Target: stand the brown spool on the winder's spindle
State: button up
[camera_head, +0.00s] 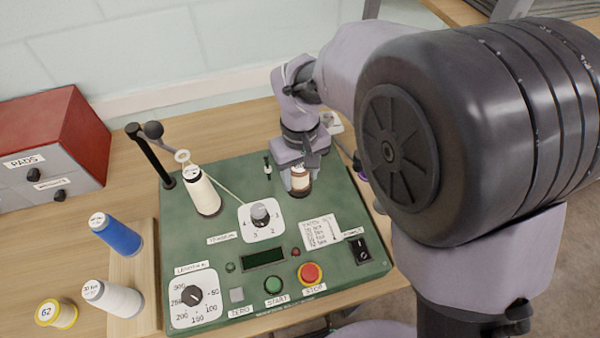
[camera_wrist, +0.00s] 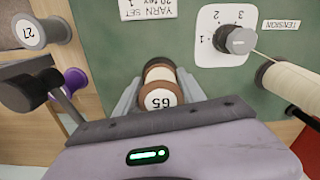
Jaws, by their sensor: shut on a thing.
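The brown spool (camera_head: 300,181) is upright or nearly so, with a pale band of yarn around it. My gripper (camera_head: 298,167) is shut on it, over the back part of the green winder panel (camera_head: 225,240). In the wrist view the spool (camera_wrist: 159,98) shows its top, marked 65, between my two fingers. Its lower end appears close to the panel, but I cannot tell whether it touches. No spindle shows under the spool; that spot is hidden by the spool and fingers.
A cream yarn cone (camera_head: 202,192) stands left of my gripper, its thread running to the tension knob (camera_head: 260,212). A small black post (camera_head: 267,167) is close by. A purple spool (camera_wrist: 75,80) and a spool marked 27 (camera_wrist: 30,33) lie beyond the panel.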

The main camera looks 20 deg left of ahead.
jog(key=shift+f+b, duration=0.45)
jog(key=shift+f, duration=0.3)
jog(key=o, duration=1.4)
jog(key=shift+r, duration=0.1)
